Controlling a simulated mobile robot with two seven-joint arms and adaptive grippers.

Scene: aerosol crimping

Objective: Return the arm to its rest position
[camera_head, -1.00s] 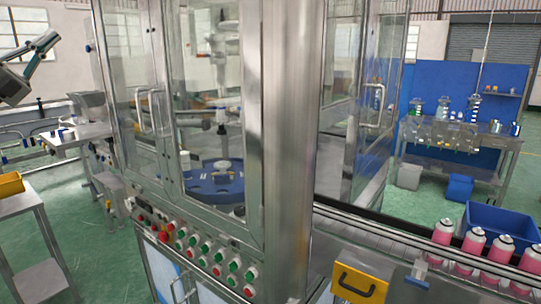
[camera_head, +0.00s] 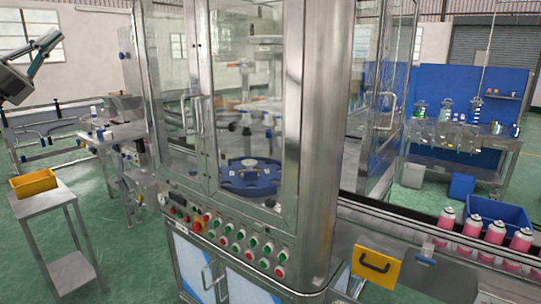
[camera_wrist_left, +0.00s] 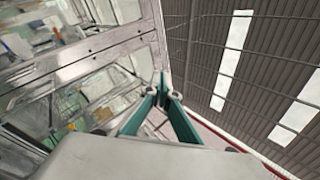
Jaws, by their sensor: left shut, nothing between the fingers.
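My left gripper (camera_head: 52,38) shows at the upper left edge of the head view, raised and pointing up and to the right. It is apart from everything around it. In the left wrist view its two green fingers (camera_wrist_left: 162,84) come together at the tips, with nothing between them. The wrist view looks up past the glass-and-steel frame of the machine toward the ceiling. My right gripper is not in view.
The glass-walled crimping machine (camera_head: 318,150) stands in the middle, with buttons on its front panel (camera_head: 235,238). A small table (camera_head: 55,203) with a yellow tray (camera_head: 33,191) stands at left. Pink cans (camera_head: 470,235) line the conveyor at right. Green floor is open between table and machine.

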